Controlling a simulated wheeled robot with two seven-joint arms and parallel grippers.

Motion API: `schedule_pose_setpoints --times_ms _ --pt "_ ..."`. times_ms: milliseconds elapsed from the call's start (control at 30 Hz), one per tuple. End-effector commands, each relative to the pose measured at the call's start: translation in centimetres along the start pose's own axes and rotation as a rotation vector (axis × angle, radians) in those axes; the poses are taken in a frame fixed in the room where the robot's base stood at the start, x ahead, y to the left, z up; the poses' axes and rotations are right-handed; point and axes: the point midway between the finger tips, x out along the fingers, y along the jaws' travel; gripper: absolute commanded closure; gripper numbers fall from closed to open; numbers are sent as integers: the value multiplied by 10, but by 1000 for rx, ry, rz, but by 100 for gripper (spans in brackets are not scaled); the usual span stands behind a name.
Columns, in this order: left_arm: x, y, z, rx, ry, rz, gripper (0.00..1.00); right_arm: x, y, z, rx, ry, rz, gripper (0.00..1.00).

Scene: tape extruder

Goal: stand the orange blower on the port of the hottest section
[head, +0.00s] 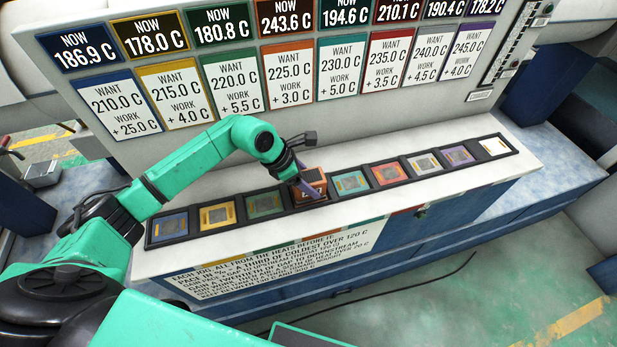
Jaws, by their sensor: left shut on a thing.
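The orange blower (313,178) is a small box held upright at the fourth port from the left in the row. It hides most of that port, and I cannot tell if its base touches it. My left gripper (299,176) is shut on the blower from its left side. The "NOW" signs above the row read highest on the orange-framed one, 243.6 C (286,16), fourth from the left. The port strip (242,221) also shows blue (172,224), yellow (217,215), green (264,203), teal (351,182) and red (388,173) ports. My right gripper is not in view.
The sign panel (440,85) rises behind the strip. A rules sign (280,262) hangs on the counter's front. A dark cable (420,291) lies on the floor.

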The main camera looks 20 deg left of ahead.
Motion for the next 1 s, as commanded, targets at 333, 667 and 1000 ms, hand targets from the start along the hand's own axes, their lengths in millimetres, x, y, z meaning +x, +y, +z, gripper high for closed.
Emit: schedule_pose_setpoints --times_ms 333,667,1000 --pt "1 0 0 0 -1 0 1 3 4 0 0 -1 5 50" --pt "-5 1 1 1 -2 2 0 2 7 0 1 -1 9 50" --pt "-87 2 -2 2 -1 6 0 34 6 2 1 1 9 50"
